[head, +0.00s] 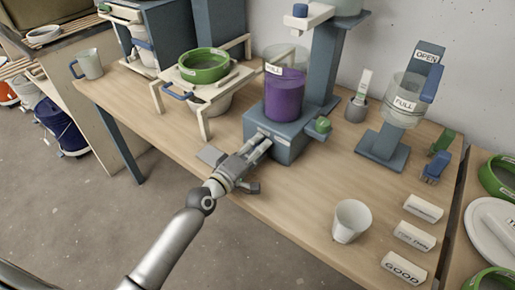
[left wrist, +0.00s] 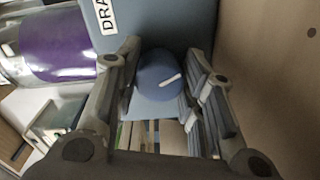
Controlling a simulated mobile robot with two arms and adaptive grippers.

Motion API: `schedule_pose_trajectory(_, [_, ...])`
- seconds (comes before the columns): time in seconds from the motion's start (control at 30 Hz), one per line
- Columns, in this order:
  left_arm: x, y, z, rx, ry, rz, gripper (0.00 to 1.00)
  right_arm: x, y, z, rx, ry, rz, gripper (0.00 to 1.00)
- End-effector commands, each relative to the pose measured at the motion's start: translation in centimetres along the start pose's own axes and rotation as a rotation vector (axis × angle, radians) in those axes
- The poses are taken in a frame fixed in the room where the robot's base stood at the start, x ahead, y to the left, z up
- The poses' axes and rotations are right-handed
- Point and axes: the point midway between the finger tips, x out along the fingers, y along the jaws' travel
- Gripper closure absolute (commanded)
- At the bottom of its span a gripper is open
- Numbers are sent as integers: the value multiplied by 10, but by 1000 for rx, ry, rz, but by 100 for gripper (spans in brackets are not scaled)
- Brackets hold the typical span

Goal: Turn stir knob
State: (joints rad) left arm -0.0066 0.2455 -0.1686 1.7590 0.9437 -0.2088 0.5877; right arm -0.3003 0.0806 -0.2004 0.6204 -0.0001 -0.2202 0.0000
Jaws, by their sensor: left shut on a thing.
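A blue-grey mixer base (head: 290,150) stands on the bench and carries a clear cylinder of purple liquid (head: 284,95) with a FULL label. My left gripper (head: 262,145) reaches to the front of this base. In the left wrist view, a round blue knob (left wrist: 158,76) with a white mark sits between its two fingers, and the gripper is shut on it. A label starting "DRA" (left wrist: 105,14) is on the base beside it. The knob is hidden by the fingers in the head view. A green knob (head: 319,126) is on the base's right side. My right gripper is not in view.
A wooden stand with a green sieve (head: 204,65) is left of the base. A white cup (head: 351,220), white label blocks (head: 414,236) and a second dispenser (head: 382,152) are to the right. The bench front edge runs below my left gripper.

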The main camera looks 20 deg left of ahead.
Motion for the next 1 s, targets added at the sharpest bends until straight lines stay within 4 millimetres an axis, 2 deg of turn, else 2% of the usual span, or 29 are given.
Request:
schedule_pose_trajectory(0.57, [0, -1, 0, 35, 0, -2, 87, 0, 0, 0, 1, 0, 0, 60])
schedule_pose_trajectory(0.6, [0, -1, 0, 35, 0, -2, 62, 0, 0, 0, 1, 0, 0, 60])
schedule_pose_trajectory(0.77, [0, -1, 0, 34, 0, -1, 42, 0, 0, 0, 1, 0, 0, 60])
schedule_pose_trajectory(1.0, [0, 0, 0, 34, 0, -1, 42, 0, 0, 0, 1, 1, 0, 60])
